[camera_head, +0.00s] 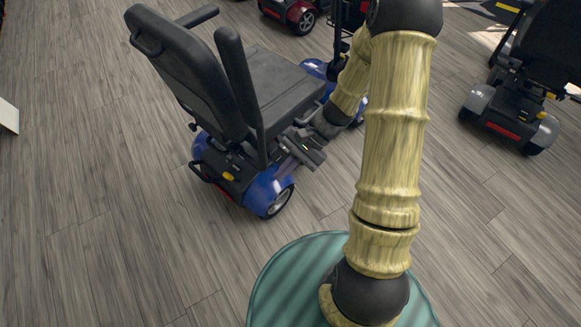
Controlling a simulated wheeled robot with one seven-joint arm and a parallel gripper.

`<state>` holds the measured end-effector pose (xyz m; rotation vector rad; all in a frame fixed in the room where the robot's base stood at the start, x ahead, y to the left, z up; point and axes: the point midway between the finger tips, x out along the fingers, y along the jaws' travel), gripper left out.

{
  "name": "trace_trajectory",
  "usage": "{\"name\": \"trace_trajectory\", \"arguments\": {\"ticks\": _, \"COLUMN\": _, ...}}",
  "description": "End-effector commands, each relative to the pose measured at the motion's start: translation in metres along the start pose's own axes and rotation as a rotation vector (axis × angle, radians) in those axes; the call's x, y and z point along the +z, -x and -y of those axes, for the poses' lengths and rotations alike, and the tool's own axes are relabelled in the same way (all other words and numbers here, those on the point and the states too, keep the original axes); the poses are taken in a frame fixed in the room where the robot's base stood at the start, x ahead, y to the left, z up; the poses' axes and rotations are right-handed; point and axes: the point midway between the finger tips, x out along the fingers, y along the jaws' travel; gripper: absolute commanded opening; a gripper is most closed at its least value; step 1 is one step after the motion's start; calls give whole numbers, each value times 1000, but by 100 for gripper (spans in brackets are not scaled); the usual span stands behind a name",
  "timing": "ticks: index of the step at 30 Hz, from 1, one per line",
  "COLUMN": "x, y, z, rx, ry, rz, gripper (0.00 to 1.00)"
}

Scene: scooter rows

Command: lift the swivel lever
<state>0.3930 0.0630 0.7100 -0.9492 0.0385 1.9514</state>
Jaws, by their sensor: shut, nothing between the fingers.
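A blue scooter (268,190) with a black seat (270,85) stands left of my arm, its backrest toward me. My gripper (291,150) is low beside the seat's right edge, just above the rear wheel on that side. Its fingers point left, toward the space under the seat, and are shut with nothing held. I cannot make out the swivel lever for certain; the seat's underside near my fingers is dark and partly covered by the gripper. Whether the fingers touch the scooter cannot be told.
A small yellow part (228,176) shows low at the scooter's rear. The right armrest (241,82) rises close to my gripper. Another scooter (510,110) stands at the right, and a red one (292,14) at the back.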

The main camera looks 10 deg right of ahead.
Motion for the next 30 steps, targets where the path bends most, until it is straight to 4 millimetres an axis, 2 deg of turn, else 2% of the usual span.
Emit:
{"name": "trace_trajectory", "arguments": {"ticks": 1, "x": -27, "y": -21, "z": -5, "rx": -56, "ry": -39, "rz": 46, "gripper": 0}}
{"name": "trace_trajectory", "arguments": {"ticks": 3, "x": -48, "y": -36, "z": -3, "rx": -134, "ry": -85, "rz": 104, "gripper": 0}}
{"name": "trace_trajectory", "arguments": {"ticks": 8, "x": -98, "y": -63, "z": 3, "rx": -329, "ry": -183, "rz": 233, "gripper": 0}}
{"name": "trace_trajectory", "arguments": {"ticks": 12, "x": -147, "y": -81, "z": 6, "rx": -515, "ry": -260, "rz": 336, "gripper": 0}}
{"name": "trace_trajectory", "arguments": {"ticks": 20, "x": -249, "y": -100, "z": -2, "rx": -900, "ry": -381, "rz": 497, "gripper": 0}}
{"name": "trace_trajectory", "arguments": {"ticks": 27, "x": -352, "y": -107, "z": -33, "rx": -1290, "ry": -466, "rz": 596, "gripper": 0}}
{"name": "trace_trajectory", "arguments": {"ticks": 30, "x": -387, "y": -107, "z": -49, "rx": -1432, "ry": -489, "rz": 616, "gripper": 0}}
